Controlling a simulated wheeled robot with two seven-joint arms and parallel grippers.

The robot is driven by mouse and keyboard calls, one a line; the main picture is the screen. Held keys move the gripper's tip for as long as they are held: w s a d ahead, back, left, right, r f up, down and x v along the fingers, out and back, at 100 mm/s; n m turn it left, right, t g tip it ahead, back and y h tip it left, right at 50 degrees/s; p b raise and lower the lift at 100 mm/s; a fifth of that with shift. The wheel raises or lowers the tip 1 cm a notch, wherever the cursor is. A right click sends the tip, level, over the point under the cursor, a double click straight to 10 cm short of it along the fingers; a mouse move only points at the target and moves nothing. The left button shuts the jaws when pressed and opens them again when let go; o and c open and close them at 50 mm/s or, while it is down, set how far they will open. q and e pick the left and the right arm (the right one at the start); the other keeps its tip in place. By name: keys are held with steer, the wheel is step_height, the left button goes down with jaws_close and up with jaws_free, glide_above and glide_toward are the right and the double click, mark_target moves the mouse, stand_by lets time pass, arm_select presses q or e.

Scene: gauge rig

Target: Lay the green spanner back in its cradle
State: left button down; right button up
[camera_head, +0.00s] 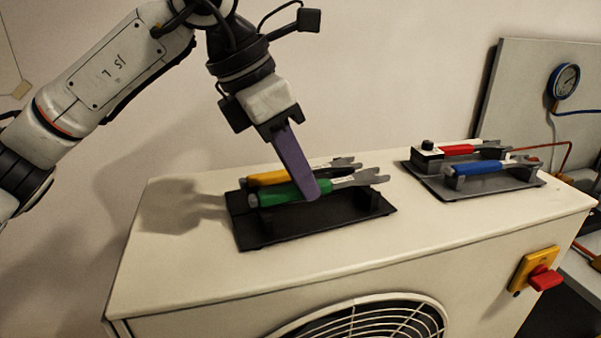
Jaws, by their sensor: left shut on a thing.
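The green spanner (281,194) lies level over the front of the black cradle (285,231), its green handle at the left and grey open-ended head at the right. My left gripper (312,195) comes down from above with its purple finger across the handle near the head, and is shut on it. The finger hides part of the handle. I cannot tell whether the spanner touches the cradle's supports or is just above them. My right gripper is not in view.
A yellow spanner (271,178) lies just behind the green one on the same cradle. A second grey cradle (431,184) at the right holds a red spanner (458,150) and a blue spanner (474,168). The white cabinet top (180,270) is clear in front and left.

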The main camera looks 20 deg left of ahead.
arm_select(q)
steer(key=shift+f+b, duration=0.65)
steer(key=shift+f, duration=0.1)
stand_by(0.4)
steer(key=c, duration=1.6)
jaws_free()
steer(key=v, duration=1)
steer(key=shift+s+r, duration=0.1)
steer(key=shift+r, duration=0.1)
